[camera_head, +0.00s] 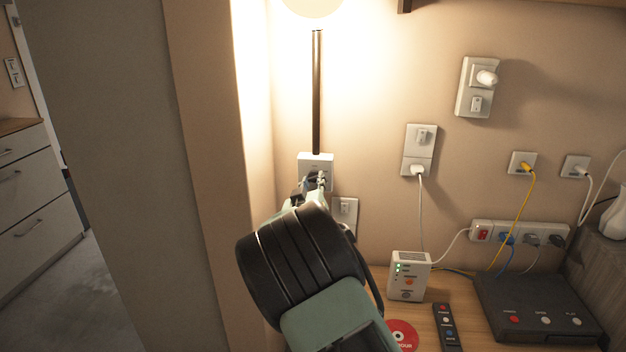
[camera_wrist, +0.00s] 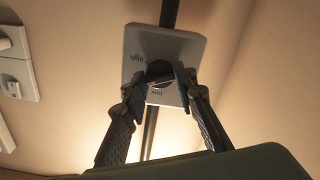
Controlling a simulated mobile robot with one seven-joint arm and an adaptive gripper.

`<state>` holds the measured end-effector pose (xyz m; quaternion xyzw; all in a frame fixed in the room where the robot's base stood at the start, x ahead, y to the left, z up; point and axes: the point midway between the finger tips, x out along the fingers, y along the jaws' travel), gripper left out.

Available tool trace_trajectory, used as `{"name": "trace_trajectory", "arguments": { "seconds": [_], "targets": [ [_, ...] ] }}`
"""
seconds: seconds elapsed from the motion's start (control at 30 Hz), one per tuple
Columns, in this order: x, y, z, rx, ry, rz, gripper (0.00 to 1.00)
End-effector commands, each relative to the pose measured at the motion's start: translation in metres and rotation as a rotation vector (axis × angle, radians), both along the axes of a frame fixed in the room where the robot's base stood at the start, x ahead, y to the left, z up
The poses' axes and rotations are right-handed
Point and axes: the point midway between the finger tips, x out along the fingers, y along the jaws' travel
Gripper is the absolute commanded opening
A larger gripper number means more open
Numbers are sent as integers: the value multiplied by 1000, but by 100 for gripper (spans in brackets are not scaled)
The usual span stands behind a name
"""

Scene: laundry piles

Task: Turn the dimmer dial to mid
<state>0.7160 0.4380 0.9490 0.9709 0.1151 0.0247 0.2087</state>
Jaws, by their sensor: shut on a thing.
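The dimmer is a pale wall plate (camera_head: 316,160) at the foot of a black lamp pole, and it also shows in the wrist view (camera_wrist: 190,48). Its dark round dial (camera_wrist: 159,70) sits in the middle of the plate, with small markings that seem to read "high" and "low". My gripper (camera_head: 314,182) is at the plate, and in the wrist view (camera_wrist: 159,82) its two fingers are shut on the dial from both sides. The fingers partly hide the dial, and its exact setting cannot be read. The lamp (camera_head: 313,6) above glows brightly.
A switch plate (camera_head: 345,210) is close to the right of my gripper. Further right are a socket with a white plug (camera_head: 418,169) and a power strip (camera_head: 517,235). Below stand a white box (camera_head: 408,277), a remote (camera_head: 445,326) and a black device (camera_head: 540,306). A wall edge (camera_head: 205,180) is close on the left.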

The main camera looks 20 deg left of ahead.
Motion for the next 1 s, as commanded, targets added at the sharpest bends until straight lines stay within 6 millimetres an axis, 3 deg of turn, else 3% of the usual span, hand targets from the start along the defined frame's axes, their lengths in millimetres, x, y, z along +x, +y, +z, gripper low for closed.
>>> {"name": "trace_trajectory", "arguments": {
  "seconds": [0.77, 0.8, 0.93, 1.0],
  "targets": [
    [0, 0, 0, -98, -24, 0, 2],
    [0, 0, 0, -98, -24, 0, 29],
    [0, 0, 0, -98, -24, 0, 43],
    [0, 0, 0, -98, -24, 0, 44]
  ]
}}
